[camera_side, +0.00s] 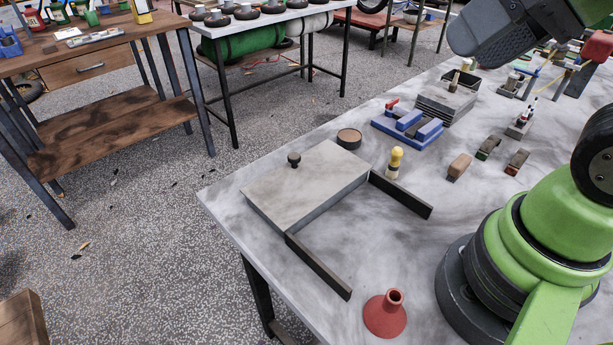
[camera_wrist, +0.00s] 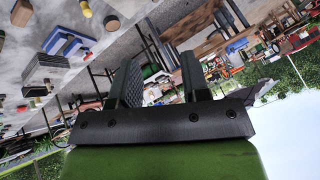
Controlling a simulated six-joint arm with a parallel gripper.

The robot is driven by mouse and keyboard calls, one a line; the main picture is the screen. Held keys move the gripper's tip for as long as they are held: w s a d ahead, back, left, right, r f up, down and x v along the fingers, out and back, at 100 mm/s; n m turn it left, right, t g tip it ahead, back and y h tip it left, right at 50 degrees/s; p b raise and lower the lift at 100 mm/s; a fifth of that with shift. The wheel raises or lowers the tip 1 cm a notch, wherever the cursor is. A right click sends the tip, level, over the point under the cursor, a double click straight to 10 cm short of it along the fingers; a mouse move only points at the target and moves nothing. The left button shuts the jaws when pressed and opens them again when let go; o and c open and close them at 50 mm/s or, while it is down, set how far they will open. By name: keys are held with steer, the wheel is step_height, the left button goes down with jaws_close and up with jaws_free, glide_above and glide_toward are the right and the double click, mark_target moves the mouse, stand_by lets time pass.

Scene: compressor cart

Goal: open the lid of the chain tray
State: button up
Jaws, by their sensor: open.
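The chain tray (camera_side: 306,211) is a low, pale grey box near the left edge of the marbled table in the side view. Its flat lid (camera_side: 325,178) covers the top and carries a small dark knob (camera_side: 294,160) near the far left edge. Two dark bars (camera_side: 317,266) (camera_side: 400,194) extend from its near side like rails. My gripper (camera_side: 485,40) is high at the upper right, well away from the tray. In the wrist view my gripper (camera_wrist: 158,62) has its fingers spread, with nothing held between them.
A yellow-topped stamp-like piece (camera_side: 394,163) stands by the right rail. A round brown tin (camera_side: 349,139) sits behind the tray. A red funnel (camera_side: 386,314) stands at the front. Blue blocks (camera_side: 408,127) and a dark stack (camera_side: 446,103) lie behind. Table between the rails is clear.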

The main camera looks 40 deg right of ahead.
steer(key=shift+o, duration=0.9)
steer(key=n+g+h, duration=0.2)
steer(key=n+g, duration=0.5)
steer(key=n, duration=0.6)
glide_above(294, 155)
step_height(294, 155, down, 16)
step_height(294, 155, down, 10)
steer(key=shift+f, duration=0.2)
jaws_close()
